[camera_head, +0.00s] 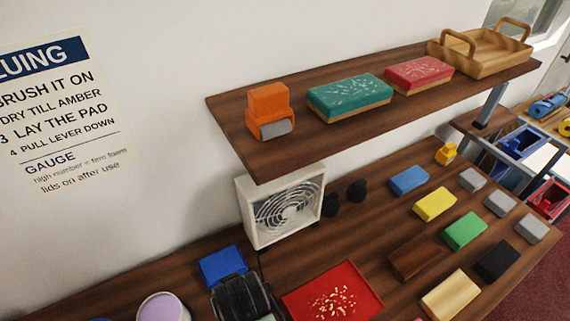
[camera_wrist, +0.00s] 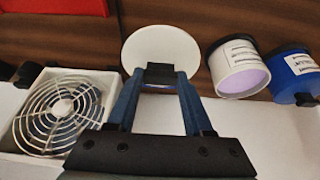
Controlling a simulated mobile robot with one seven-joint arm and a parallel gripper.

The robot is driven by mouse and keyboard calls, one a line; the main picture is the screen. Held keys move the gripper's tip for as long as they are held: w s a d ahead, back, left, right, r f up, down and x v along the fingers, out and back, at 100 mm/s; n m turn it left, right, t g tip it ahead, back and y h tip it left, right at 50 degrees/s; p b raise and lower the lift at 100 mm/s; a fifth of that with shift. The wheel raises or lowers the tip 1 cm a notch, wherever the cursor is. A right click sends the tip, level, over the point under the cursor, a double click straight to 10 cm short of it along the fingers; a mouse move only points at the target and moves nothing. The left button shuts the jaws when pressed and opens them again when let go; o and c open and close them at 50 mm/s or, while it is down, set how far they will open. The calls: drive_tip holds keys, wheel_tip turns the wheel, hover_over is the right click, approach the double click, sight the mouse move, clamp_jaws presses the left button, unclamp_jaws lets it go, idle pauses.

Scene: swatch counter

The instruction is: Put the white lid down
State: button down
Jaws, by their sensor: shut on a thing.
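The white lid (camera_wrist: 160,52) is a round pale disc, in the wrist view at top centre. My gripper (camera_wrist: 160,76) is shut on it at its near part, where a dark piece shows between the blue fingers. The dark wooden counter shows behind the lid. I cannot tell whether the lid touches the counter or is held above it. In the head view a dark part of my arm end shows at the bottom, between the fan and a white tub; the lid is not visible there.
A white fan (camera_head: 282,208) stands on one side, also in the wrist view (camera_wrist: 62,112). A white tub with lilac contents (camera_wrist: 238,68) and a blue tub (camera_wrist: 294,74) stand on the other. A red tray (camera_head: 333,292) holds pale bits. Several coloured blocks lie beyond. A shelf (camera_head: 375,118) hangs above.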

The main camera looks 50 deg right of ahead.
wheel_tip(320, 180, down, 5)
drive_tip(key=shift+s+f, duration=0.15)
drive_tip(key=shift+f, duration=2.55)
drive_tip(key=shift+f, duration=0.2)
drive_tip(key=shift+c, duration=1.5)
unclamp_jaws()
drive_tip(key=shift+r, duration=0.2)
